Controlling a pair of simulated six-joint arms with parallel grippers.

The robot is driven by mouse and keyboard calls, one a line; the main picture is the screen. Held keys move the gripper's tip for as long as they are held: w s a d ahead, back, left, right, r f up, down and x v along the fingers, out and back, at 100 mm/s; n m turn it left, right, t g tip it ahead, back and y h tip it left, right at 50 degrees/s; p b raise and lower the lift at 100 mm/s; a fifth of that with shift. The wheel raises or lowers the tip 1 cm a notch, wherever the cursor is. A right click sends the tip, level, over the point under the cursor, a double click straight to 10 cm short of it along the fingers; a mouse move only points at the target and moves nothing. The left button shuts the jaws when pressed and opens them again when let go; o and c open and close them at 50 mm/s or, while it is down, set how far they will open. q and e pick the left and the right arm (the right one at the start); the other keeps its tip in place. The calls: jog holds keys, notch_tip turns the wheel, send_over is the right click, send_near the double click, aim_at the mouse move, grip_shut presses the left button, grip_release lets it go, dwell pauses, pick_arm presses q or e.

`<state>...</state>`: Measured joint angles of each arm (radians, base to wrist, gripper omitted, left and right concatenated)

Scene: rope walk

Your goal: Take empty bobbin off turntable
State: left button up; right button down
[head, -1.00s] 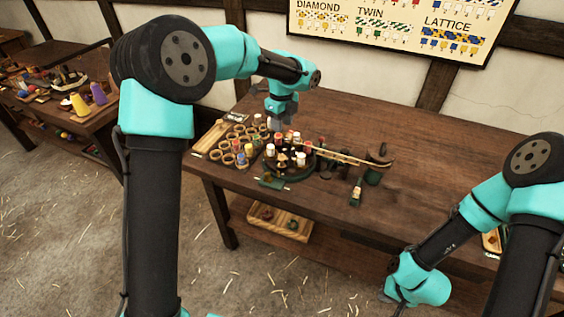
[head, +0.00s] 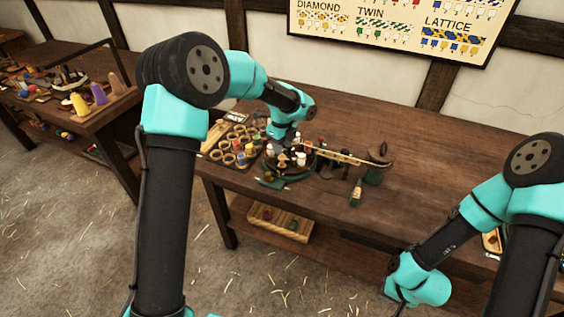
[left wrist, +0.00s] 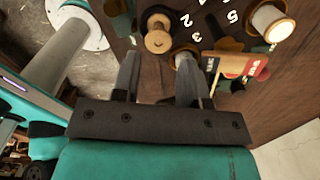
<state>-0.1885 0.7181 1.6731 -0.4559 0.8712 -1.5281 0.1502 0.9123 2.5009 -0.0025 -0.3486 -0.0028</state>
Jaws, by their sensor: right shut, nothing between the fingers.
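The turntable (head: 294,174) stands on the bench with several bobbins around its rim. In the left wrist view its dark numbered top (left wrist: 205,38) fills the upper middle. An empty wooden bobbin (left wrist: 158,38) with a bare core stands on it. My left gripper (left wrist: 158,62) is open, its two fingers apart, with that bobbin just beyond and between the tips. In the head view my left gripper (head: 284,143) is over the turntable, its fingers mostly hidden. My right gripper (head: 390,298) hangs low at the bottom, in front of the bench; it is shut and empty.
A white-wound bobbin (left wrist: 270,22) stands nearby on the turntable. A rack of ring holders (head: 236,142) lies left of it. A wooden bar (head: 340,157) runs right to a dark post (head: 377,165).

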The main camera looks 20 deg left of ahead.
aim_at(282, 157)
pick_arm(q)
jog(key=shift+s+f, duration=0.1)
jog(key=shift+f, duration=2.45)
jog(key=c, duration=0.6)
